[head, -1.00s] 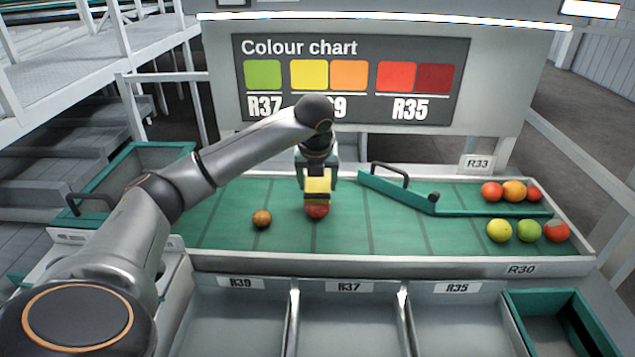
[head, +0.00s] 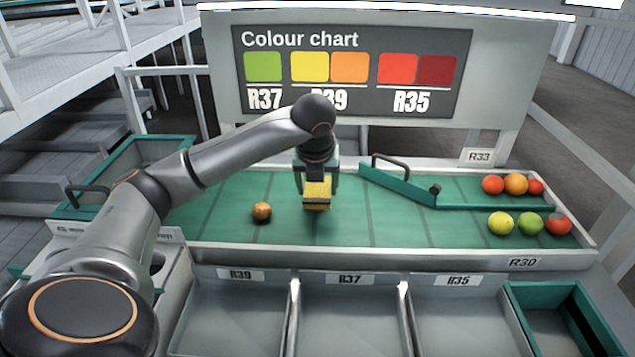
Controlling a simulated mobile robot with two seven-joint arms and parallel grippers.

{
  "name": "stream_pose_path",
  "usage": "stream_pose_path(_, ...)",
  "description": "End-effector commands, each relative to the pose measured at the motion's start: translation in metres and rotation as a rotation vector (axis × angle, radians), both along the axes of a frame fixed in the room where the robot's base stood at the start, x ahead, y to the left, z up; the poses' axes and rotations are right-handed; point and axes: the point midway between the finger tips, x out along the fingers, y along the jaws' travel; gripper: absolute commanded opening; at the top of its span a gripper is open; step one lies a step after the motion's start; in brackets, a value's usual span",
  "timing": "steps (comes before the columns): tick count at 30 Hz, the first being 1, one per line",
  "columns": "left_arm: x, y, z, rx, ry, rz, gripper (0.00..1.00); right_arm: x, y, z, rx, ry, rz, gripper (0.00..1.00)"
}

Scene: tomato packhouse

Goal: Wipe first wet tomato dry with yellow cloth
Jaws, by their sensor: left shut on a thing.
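My left gripper (head: 317,178) is shut on the yellow cloth (head: 317,192), a small folded block with a dark band, low over the middle of the green sorting surface (head: 345,222). No red tomato shows under the cloth; whether one is hidden behind it I cannot tell. An orange-brown tomato (head: 262,211) lies on the green surface to the left of the cloth, apart from it. I cannot make out wetness on any tomato. My right gripper is not in view.
A green divider with a handle (head: 400,187) stands to the right. Several red, orange, yellow and green tomatoes (head: 500,223) lie at the far right. Grey bins R39 (head: 235,310), R37 (head: 345,312) and R35 (head: 455,315) sit in front. The colour chart (head: 350,75) stands behind.

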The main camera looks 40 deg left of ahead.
Motion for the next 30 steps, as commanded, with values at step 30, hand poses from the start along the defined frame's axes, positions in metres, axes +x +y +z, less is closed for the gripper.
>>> stream_pose_path(30,0.021,0.017,0.001,-0.001,0.000,0.002,0.27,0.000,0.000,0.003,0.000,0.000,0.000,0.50)
